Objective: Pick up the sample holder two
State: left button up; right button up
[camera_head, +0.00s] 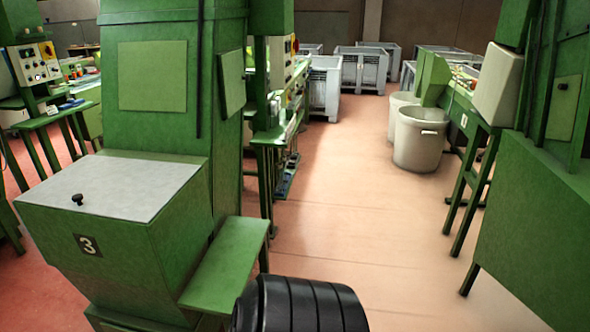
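I see nothing that I can identify as sample holder two. Neither of my grippers is in view. A green machine (115,240) at the left front carries a plate with the number 3. It has a pale flat top (110,187) with a small black knob (77,199) near its left front corner. A low green shelf (225,266) sticks out from the machine's right side. No holder stands on the pale top or on the shelf.
A clear strip of pinkish floor (345,215) runs back between the machines. Two pale round bins (420,140) stand right of it, beside a green machine on legs. A large green machine (530,220) fills the right edge. Grey crates (362,70) stand at the back.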

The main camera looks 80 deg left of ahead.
aim_at(283, 157)
jog(key=u, duration=2.85)
